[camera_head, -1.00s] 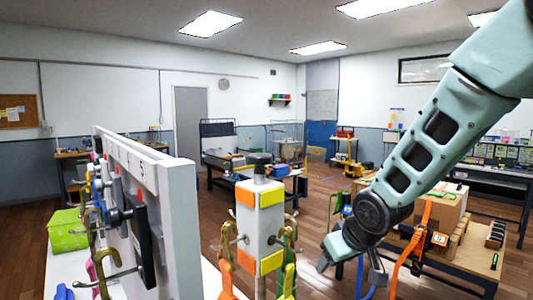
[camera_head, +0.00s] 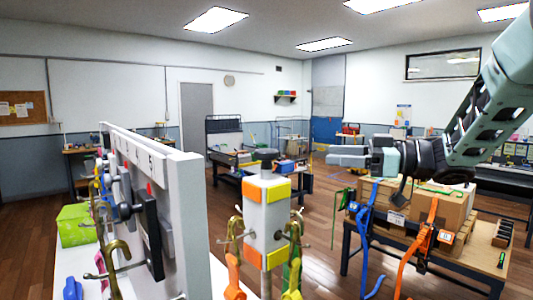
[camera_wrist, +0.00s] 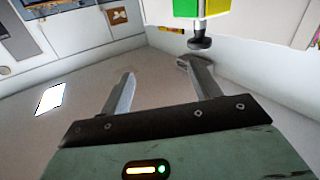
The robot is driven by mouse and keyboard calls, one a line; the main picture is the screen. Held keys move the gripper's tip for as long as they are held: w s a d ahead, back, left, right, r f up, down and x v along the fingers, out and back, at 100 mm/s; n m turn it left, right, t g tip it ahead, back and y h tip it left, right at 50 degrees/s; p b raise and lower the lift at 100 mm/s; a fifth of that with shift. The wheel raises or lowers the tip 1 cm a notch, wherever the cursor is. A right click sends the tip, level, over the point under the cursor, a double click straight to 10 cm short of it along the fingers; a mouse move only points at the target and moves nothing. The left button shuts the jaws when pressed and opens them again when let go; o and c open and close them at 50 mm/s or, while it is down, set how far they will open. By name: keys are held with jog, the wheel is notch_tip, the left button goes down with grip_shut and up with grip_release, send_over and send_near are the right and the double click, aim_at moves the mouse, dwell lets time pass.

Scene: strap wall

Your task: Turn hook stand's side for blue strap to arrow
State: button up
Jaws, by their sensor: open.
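The hook stand (camera_head: 266,212) is a white square post at the bottom centre of the head view. An orange label marks its left visible face and a yellow one its right. A dark knob (camera_head: 265,154) tops it, and hooks with orange and green straps hang at its sides. The wrist view shows the stand inverted, with green and yellow labels (camera_wrist: 185,8) and its knob (camera_wrist: 200,43) beyond the fingers. My gripper (camera_head: 334,155) is open and empty, pointing left, right of the knob and apart from it. A blue strap (camera_head: 368,225) hangs at the right table. I cannot make out the arrow clearly.
A white strap wall (camera_head: 188,225) with hooks and a dark knob stands left of the hook stand. A green box (camera_head: 74,226) is behind it. At right, a table carries cardboard boxes (camera_head: 395,198) and an orange ratchet strap (camera_head: 428,238). The space above the stand is clear.

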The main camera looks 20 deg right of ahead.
jog(key=s+r+n+g+y, duration=0.1)
jog(key=s+n+g+y, duration=0.1)
jog(key=s+g, duration=0.25)
jog(key=p, duration=0.6)
send_near(265, 150)
jog(key=shift+t, duration=0.45)
jog(key=x, duration=0.6)
jog(key=f+x, duration=0.1)
jog(key=x, duration=0.2)
jog(key=shift+a, duration=0.45)
jog(key=c, duration=1.3)
jog(key=shift+a, duration=0.1)
